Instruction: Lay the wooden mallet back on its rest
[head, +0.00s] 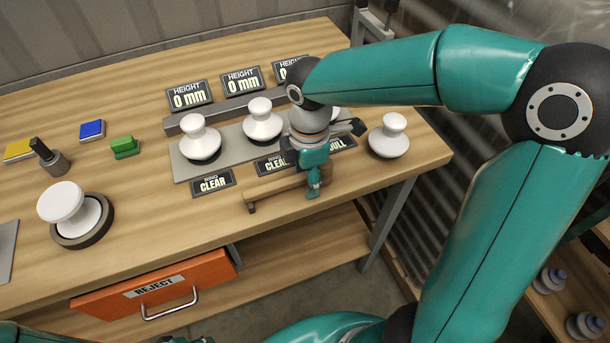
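My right gripper (313,180) points down at the front of the bench, below the label plates. Its fingertips overlap a long wooden bar (275,188) with a dark foot at its left end. I cannot tell whether this bar is the mallet's handle or part of its rest. The gripper and wrist hide the bar's right part, and I cannot make out a mallet head clearly. Whether the fingers are closed on the bar is not clear.
White insulators (200,140) stand on a grey plate (187,167) behind the bar; another insulator (389,137) stands at the right. Height displays (189,95) stand behind. At left are an insulator in a dark ring (80,236) and coloured blocks. An orange reject drawer (150,285) sticks out below.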

